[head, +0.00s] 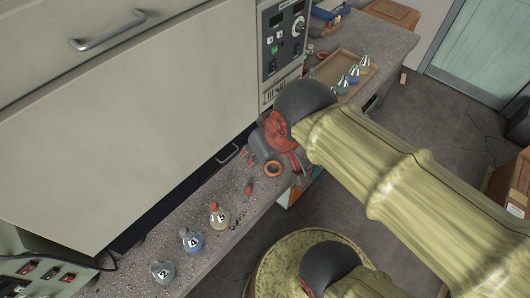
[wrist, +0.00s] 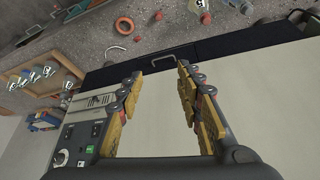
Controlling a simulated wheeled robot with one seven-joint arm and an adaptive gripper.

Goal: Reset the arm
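My arm, in a yellow-green sleeve, reaches from the right of the head view to the bench. Its dark wrist end hides part of my gripper there. In the wrist view my gripper (wrist: 159,71) is open, its two yellow-padded fingers well apart. Nothing is between them.
Several labelled flasks, including a grey one (head: 161,272) and a blue one (head: 191,240), stand on the speckled bench (head: 120,277). An orange ring (head: 272,169) lies near my wrist. A tray (head: 371,83) holds more flasks. A control panel (head: 283,40) is behind. Floor lies at right.

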